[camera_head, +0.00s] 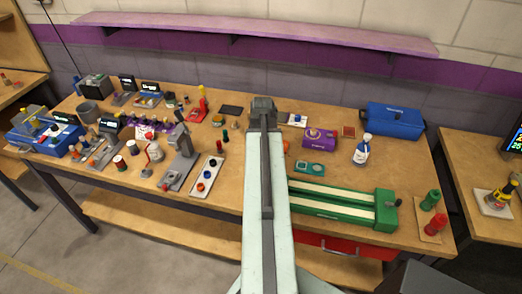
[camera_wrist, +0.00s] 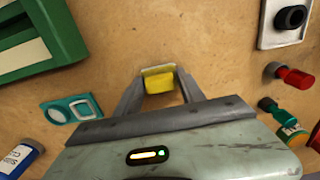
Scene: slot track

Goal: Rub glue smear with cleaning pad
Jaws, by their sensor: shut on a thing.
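My gripper (camera_wrist: 158,88) is shut on a yellow block, the cleaning pad (camera_wrist: 159,83), which sits between its two fingers in the wrist view. A paler strip shows along the pad's far edge. The pad is over or on the bare wooden bench top (camera_wrist: 190,35); I cannot tell whether it touches. In the head view my arm reaches out over the bench and hides the fingers and the pad. I cannot make out a glue smear in either view.
A green slotted track (camera_head: 345,205) lies right of my arm, with a teal plate (camera_head: 310,169) behind it. A spray bottle (camera_head: 361,150), purple box (camera_head: 320,137) and blue case (camera_head: 393,120) stand farther right. A white plate with knobs (camera_head: 207,178) lies left of my arm.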

